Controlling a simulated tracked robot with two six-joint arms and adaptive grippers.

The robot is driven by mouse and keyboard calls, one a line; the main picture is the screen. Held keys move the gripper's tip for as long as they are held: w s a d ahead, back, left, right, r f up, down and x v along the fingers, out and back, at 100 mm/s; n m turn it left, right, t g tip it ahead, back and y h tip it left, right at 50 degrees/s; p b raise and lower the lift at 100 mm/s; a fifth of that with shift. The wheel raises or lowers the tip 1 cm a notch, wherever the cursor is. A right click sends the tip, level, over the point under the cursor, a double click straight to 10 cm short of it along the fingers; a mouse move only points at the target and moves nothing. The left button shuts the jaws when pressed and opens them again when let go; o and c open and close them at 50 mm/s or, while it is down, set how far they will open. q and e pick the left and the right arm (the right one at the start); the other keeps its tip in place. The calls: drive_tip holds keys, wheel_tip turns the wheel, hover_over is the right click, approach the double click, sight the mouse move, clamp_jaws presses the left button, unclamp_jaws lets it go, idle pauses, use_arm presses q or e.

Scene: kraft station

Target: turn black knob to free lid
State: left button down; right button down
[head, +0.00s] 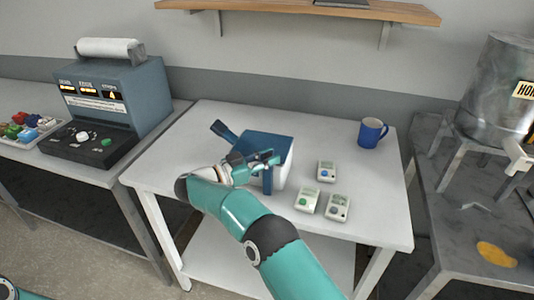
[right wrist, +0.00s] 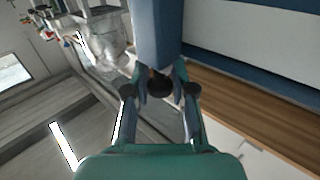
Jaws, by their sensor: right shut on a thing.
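A box with a blue lid (head: 268,142) and white sides stands on the white table, with a blue handle-like part (head: 222,130) sticking out at its upper left. My right gripper (head: 268,160) is at the front of the box, and its arm hides part of that side. In the right wrist view the black knob (right wrist: 159,84) sits at the end of a blue part (right wrist: 158,35) of the box, between the fingertips of my right gripper (right wrist: 159,92), which is shut on it. In the head view the knob is hidden. My left gripper is not in view.
A blue mug (head: 372,132) stands at the table's back right. A blue-grey machine (head: 115,95) is at left, a metal urn (head: 497,88) at right. A wooden shelf (head: 300,9) hangs above.

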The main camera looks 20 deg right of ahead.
sight(267, 154)
drive_tip(key=shift+w+r+m+g+p, duration=0.1)
drive_tip(key=shift+r+m+g+p, duration=0.2)
drive_tip(key=shift+m+g, duration=0.1)
idle(0.3)
drive_tip(key=c, duration=1.4)
unclamp_jaws()
drive_tip(key=o, duration=0.4)
drive_tip(key=shift+f, duration=0.2)
drive_tip(key=shift+o, duration=0.2)
drive_tip(key=shift+r, duration=0.1)
wheel_tip(267, 154, up, 10)
drive_tip(key=shift+f, duration=0.15)
